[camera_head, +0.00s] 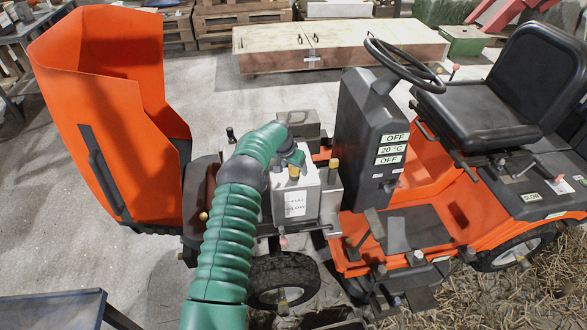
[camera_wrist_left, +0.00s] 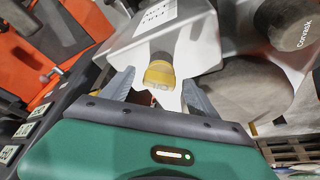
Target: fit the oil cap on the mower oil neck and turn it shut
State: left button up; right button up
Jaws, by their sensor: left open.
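A yellow, round-ended piece with a darker collar (camera_wrist_left: 158,72) stands at the light grey engine block, between the fingertips of my left gripper (camera_wrist_left: 157,82) in the left wrist view. The fingers are apart, one on each side of it, with no clear contact. In the head view the yellow piece (camera_head: 294,172) shows just below my left gripper (camera_head: 293,162), on top of the engine block (camera_head: 297,204) with its white label. I cannot tell whether it is the oil cap seated on the neck or the neck alone. The neck is not clearly visible. My right gripper is not in view.
The orange mower (camera_head: 430,225) has a dark console (camera_head: 367,130), steering wheel and black seat. Its raised orange hood (camera_head: 110,75) stands at left. Another yellow-topped part (camera_head: 333,164) is right of the gripper. A dark grey cylinder (camera_wrist_left: 285,22) is close by in the wrist view.

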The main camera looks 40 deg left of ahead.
pick_arm(q)
jog(key=shift+f, duration=0.1)
grip_shut()
dwell(0.8)
jog(key=shift+f+m+h+b, duration=0.2)
jog(key=shift+m+h+b, duration=0.1)
jog(key=shift+m+b, duration=0.35)
jog(key=shift+a+r+m+h, duration=0.1)
jog(key=shift+m+h, duration=0.2)
jog(key=shift+m, duration=0.45)
jog(key=shift+r, duration=0.1)
